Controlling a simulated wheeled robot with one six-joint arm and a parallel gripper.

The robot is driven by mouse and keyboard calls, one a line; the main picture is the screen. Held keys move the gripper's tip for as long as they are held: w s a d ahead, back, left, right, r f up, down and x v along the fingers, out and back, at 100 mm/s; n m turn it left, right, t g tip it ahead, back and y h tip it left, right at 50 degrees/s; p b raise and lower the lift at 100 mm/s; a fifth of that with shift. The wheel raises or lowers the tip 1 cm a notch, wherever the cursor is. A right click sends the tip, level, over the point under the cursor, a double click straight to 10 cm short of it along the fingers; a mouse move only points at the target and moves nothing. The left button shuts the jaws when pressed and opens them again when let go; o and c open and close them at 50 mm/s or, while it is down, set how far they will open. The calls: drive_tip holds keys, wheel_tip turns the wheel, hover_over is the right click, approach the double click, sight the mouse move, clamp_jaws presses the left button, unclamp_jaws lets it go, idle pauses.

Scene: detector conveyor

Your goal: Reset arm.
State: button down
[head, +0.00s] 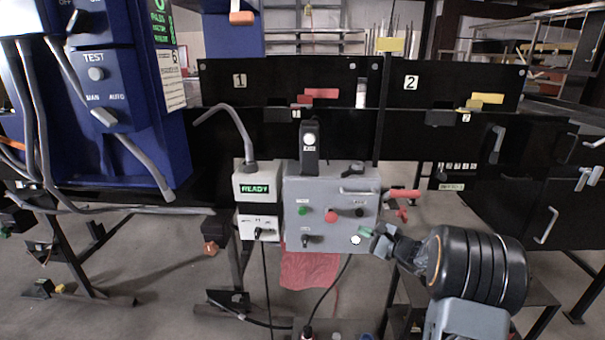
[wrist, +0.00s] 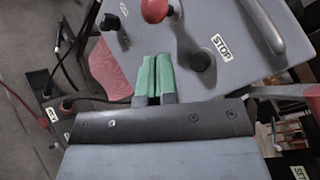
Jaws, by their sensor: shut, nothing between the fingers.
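My gripper (head: 366,232) is at the lower right front of the grey control box (head: 330,189) in the head view. Its green fingertips (wrist: 154,76) lie side by side in the wrist view, shut and empty. The wrist view shows the box face (wrist: 215,35) beyond the fingers, with a red knob (wrist: 155,9), a black knob (wrist: 201,60) and a STOP label (wrist: 222,46). The fingers look close to the lower part of the box; I cannot tell whether they touch it. My arm reaches in from the lower right.
A white unit with a READY display (head: 255,189) stands left of the box. A blue panel (head: 130,115) fills the left. Black panels numbered 1 (head: 239,80) and 2 (head: 411,83) stand behind. A red cloth (head: 309,268) hangs below. Cables run to the floor.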

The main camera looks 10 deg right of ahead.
drive_tip(key=s+a+f+n+g, duration=0.3)
drive_tip(key=s+a+f+g, duration=0.1)
drive_tip(key=s+f+g, duration=0.15)
drive_tip(key=s+a+r+n+g+h+p, duration=0.2)
drive_tip(key=s+a+n+g+p, duration=0.15)
drive_tip(key=s, duration=0.25)
drive_tip(key=s+a+r+n+g+h+p, duration=0.2)
drive_tip(key=s+r+n+g, duration=0.15)
drive_tip(key=s, duration=0.35)
drive_tip(key=s+a+r+n+t+h+p, duration=0.1)
drive_tip(key=s+r+n+h+p, duration=0.2)
drive_tip(key=r, duration=0.5)
drive_tip(key=s+a+r+n+t+h+p, duration=0.1)
drive_tip(key=s+r+n+h+p, duration=0.1)
drive_tip(key=s+r+n+p, duration=0.4)
drive_tip(key=shift+s+a+r+n+h+p, duration=0.2)
drive_tip(key=shift+a+r+n+h+p, duration=0.15)
drive_tip(key=shift+r, duration=0.55)
drive_tip(key=shift+d, duration=0.15)
